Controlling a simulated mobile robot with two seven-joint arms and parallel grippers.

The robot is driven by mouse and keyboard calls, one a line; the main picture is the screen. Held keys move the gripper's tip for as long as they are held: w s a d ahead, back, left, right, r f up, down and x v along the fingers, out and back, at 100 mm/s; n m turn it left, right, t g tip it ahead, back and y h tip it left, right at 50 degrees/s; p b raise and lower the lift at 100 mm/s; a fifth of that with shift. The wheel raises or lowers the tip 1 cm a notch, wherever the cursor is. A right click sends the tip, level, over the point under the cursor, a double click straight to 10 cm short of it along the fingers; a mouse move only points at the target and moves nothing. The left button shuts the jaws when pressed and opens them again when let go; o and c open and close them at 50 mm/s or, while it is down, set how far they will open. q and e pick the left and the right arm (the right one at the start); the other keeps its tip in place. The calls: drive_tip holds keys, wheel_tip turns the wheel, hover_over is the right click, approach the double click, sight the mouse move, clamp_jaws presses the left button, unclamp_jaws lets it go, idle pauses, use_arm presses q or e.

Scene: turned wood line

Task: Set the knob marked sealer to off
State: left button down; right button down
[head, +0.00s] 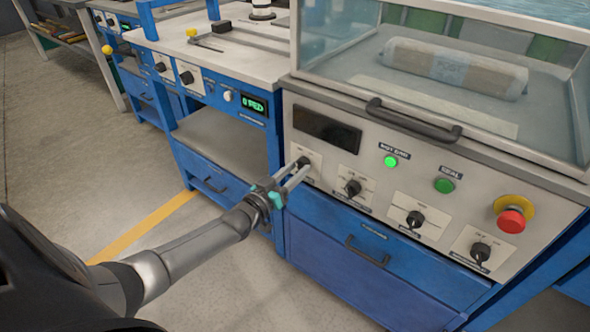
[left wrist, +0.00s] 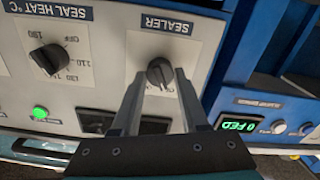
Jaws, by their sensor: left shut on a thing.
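The sealer knob (left wrist: 160,73) is a black rotary knob on a pale plate under the label SEALER in the left wrist view. In the head view the sealer knob (head: 303,162) is at the left end of the machine's front panel, partly hidden by my fingers. My left gripper (head: 299,172) reaches it from the lower left, its two fingers on either side of the knob and shut on it. The left gripper also shows in the left wrist view (left wrist: 162,78). The marks around the knob are too small or hidden to read its setting. My right gripper is not in view.
To the right on the panel are a seal heat knob (head: 352,188), further black knobs, two green buttons and a red stop button (head: 511,219). A dark handle (head: 412,120) juts out above. A blue workbench (head: 225,60) stands to the left; the floor before it is clear.

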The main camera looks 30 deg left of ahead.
use_arm(q)
drive_tip(key=shift+n, duration=0.5)
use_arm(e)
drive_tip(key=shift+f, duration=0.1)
use_arm(q)
drive_tip(key=shift+c, duration=2.1)
unclamp_jaws()
drive_tip(key=shift+s, duration=0.2)
drive_tip(key=shift+s+p, duration=0.25)
drive_tip(key=shift+p, duration=0.05)
drive_tip(key=s+a+p, duration=0.1)
drive_tip(key=s+p, duration=0.4)
drive_tip(key=s, duration=0.9)
drive_tip(key=shift+s, duration=0.15)
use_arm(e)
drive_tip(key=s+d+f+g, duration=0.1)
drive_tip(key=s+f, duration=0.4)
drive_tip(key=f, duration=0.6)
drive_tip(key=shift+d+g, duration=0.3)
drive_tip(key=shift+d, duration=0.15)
use_arm(q)
drive_tip(key=shift+a+f, duration=0.1)
